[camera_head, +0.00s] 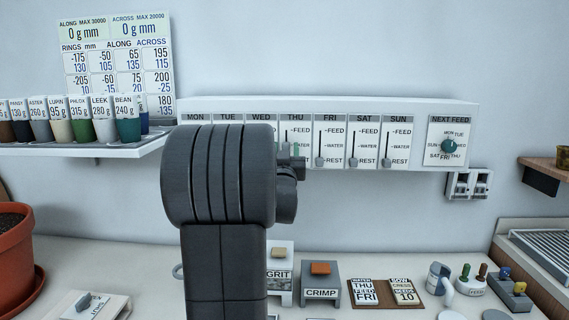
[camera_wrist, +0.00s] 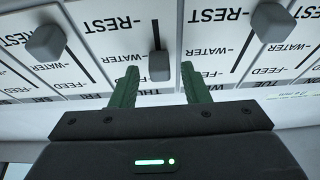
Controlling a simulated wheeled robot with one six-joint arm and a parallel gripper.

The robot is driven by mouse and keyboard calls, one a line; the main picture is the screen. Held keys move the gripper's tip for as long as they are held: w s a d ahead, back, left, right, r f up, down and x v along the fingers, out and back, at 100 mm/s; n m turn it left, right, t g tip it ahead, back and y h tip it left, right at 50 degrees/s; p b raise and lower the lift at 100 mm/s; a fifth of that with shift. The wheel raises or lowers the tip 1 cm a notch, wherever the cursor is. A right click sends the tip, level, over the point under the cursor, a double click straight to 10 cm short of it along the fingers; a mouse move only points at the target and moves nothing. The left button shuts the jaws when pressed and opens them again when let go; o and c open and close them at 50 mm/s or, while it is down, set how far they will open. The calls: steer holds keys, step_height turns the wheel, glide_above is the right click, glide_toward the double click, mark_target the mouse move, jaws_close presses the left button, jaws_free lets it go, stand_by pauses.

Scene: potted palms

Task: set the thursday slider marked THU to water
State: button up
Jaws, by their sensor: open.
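The slider panel (camera_head: 470,106) hangs on the wall, with a column for each day marked FEED, WATER and REST. In the wrist view the panel is upside down. The grey THU knob (camera_wrist: 159,66) is between the two green fingertips of my gripper (camera_wrist: 160,72), with a gap on both sides. It sits clearly off REST, around WATER or slightly towards FEED; I cannot tell exactly. My gripper is open.
The neighbouring knobs, FRI (camera_wrist: 45,42) and WED (camera_wrist: 270,22), are near REST, outside my fingers. A NEXT FEED dial (camera_head: 449,146) is at the panel's right. A shelf of cups (camera_head: 83,150) stands left; blocks and cards sit on the counter below.

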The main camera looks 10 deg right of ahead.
steer(key=b+v, duration=0.3)
steer(key=v, duration=1)
steer(key=p+x, duration=0.3)
steer(key=x, duration=1.1)
steer(key=shift+p, duration=0.35)
steer(key=shift+s+f+b, duration=0.2)
steer(key=shift+f+b, duration=0.1)
steer(key=shift+f, duration=1.25)
